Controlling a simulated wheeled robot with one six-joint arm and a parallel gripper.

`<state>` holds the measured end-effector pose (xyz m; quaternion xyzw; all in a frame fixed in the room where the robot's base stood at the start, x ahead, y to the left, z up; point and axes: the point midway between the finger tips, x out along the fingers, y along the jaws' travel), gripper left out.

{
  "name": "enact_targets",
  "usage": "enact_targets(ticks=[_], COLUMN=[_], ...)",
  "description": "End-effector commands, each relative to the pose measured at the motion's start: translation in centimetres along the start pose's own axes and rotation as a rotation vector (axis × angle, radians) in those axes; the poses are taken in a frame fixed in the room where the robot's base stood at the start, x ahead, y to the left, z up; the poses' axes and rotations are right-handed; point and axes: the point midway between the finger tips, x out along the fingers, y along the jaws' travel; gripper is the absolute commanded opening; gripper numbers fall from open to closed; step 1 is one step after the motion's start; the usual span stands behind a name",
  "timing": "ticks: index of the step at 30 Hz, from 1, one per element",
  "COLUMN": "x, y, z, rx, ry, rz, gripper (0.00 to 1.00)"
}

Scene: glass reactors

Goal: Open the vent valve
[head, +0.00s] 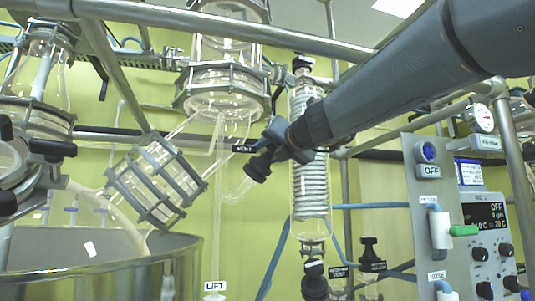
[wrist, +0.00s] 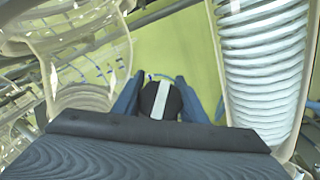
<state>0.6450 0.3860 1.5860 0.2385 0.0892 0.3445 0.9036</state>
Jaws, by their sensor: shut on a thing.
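The vent valve's knob (wrist: 150,98) is round and black with a white bar across its face. In the wrist view the bar stands nearly upright, leaning slightly right at its top. My gripper (wrist: 160,92) has a blue-grey finger on each side of the knob and is shut on it. In the head view my gripper (head: 259,160) is at the glass pipework between the round flanged vessel and the coil condenser. A small black label sits beside it, too small to read surely. The knob is mostly hidden there by my gripper.
The coil condenser (head: 308,165) stands close to the right of my gripper. A clamped glass section (head: 157,180) is to the left, above a steel vessel (head: 95,270). Black valve handles (head: 371,255) stand below right. A control panel (head: 440,200) is at far right.

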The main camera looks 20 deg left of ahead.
Motion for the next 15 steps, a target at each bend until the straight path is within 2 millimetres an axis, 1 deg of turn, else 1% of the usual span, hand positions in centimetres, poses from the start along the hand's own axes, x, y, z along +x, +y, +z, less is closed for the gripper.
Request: enact_targets(ticks=[8, 15], x=[0.08, 0.10], y=[-0.04, 0.21], z=[-0.31, -0.51], rx=[-0.045, -0.125], ry=[-0.001, -0.001], rz=[0.064, 0.176], gripper=[0.16, 0.16])
